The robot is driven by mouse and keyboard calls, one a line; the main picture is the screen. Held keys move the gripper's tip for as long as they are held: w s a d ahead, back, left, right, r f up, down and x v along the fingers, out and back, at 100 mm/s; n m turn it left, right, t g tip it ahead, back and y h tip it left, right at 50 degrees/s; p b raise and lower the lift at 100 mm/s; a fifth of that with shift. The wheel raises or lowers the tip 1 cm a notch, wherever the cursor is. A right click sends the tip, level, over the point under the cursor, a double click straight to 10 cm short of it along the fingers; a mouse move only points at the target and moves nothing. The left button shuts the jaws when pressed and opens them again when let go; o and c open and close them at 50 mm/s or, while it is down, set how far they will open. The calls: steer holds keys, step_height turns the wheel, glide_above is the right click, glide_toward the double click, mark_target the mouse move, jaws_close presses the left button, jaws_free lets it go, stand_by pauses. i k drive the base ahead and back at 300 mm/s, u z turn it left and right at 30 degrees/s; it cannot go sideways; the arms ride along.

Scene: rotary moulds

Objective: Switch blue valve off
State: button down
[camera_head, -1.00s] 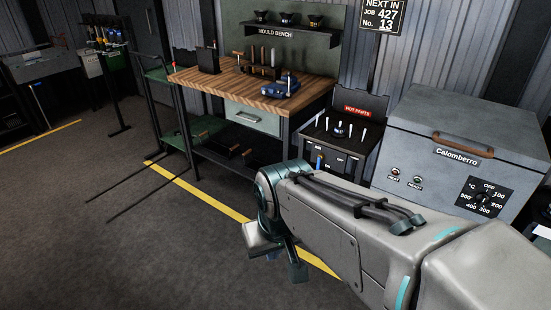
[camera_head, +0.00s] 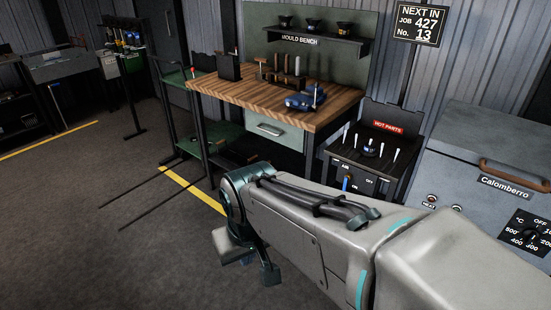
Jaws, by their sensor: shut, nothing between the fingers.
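The blue valve (camera_head: 347,183) is a small upright blue lever on the dark front panel of the hot parts stand (camera_head: 368,190). The panel has AIR, OFF and ON labels, and the lever is close to ON. My gripper (camera_head: 246,262) hangs at the end of my arm, low in the middle of the view, left of and nearer than the valve. It is shut and empty, and apart from the valve. Its fingertips are hard to make out.
The wooden mould bench (camera_head: 235,95) with tools stands behind, left of the stand. The grey Calomberro oven (camera_head: 480,140) stands to the right. A green cart with two long prongs (camera_head: 145,190) is at left. The floor at front left is clear.

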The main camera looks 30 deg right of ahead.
mark_target(349, 176)
steer(key=i, duration=0.95)
steer(key=z, duration=1)
steer(key=i, duration=0.7)
steer(key=z, duration=0.75)
